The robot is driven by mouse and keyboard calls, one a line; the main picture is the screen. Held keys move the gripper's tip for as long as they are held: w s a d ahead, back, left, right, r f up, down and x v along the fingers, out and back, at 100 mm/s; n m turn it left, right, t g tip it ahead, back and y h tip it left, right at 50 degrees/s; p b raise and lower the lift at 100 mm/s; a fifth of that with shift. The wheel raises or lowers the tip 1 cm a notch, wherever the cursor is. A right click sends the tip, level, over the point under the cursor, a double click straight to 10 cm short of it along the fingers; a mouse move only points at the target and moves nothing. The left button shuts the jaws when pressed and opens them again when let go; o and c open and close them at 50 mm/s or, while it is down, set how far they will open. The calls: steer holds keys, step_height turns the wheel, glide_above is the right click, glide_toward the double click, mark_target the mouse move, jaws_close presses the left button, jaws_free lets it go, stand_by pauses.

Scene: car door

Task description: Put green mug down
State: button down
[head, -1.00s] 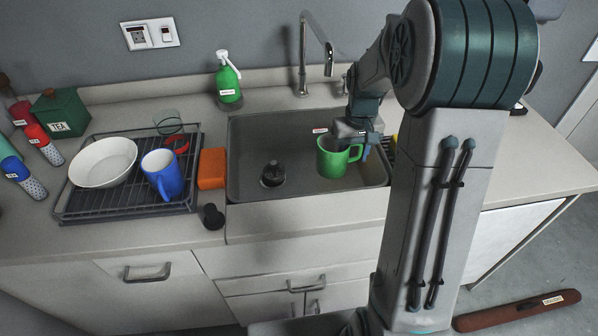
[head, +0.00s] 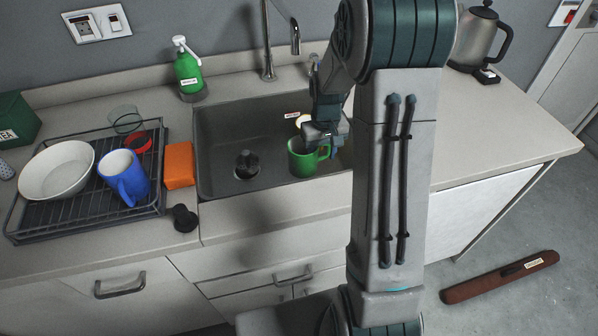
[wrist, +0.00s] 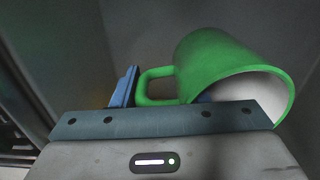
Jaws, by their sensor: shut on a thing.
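The green mug (head: 303,160) is in the head view, over the right part of the sink (head: 222,190). I cannot tell whether its base touches the sink floor. My gripper (head: 326,143) is shut on the mug at its right side, where the handle is. In the wrist view the green mug (wrist: 215,65) lies just beyond the gripper body, its pale inside facing right and its handle by a blue finger (wrist: 124,88). The far finger is mostly hidden.
A drying rack (head: 60,215) at the left holds a white bowl (head: 57,170) and a blue mug (head: 125,175). An orange sponge (head: 179,165) and a green soap bottle (head: 188,72) stand by the sink. A kettle (head: 476,40) is at the right; counter before it is clear.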

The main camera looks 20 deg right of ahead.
steer(key=shift+f, duration=3.9)
steer(key=c, duration=0.8)
jaws_free()
steer(key=shift+c, duration=0.2)
step_height(320, 180, up, 12)
steer(key=shift+r, duration=0.1)
steer(key=shift+t, duration=0.8)
steer(key=s+a+r, duration=0.1)
steer(key=s+r, duration=0.2)
steer(key=s+a+r, duration=0.2)
steer(key=s+r, duration=0.1)
steer(key=s+a+r, duration=0.1)
steer(key=s+r, duration=0.1)
steer(key=s, duration=0.1)
steer(key=shift+s+a+r, duration=0.15)
steer(key=shift+s+r, duration=0.2)
steer(key=shift+r, duration=0.05)
steer(key=s+a+r+t, duration=0.1)
steer(key=s+a+r, duration=0.1)
steer(key=s, duration=0.8)
steer(key=shift+s+a+r+m, duration=0.15)
steer(key=shift+s+a+m, duration=0.05)
steer(key=shift+a+m, duration=0.1)
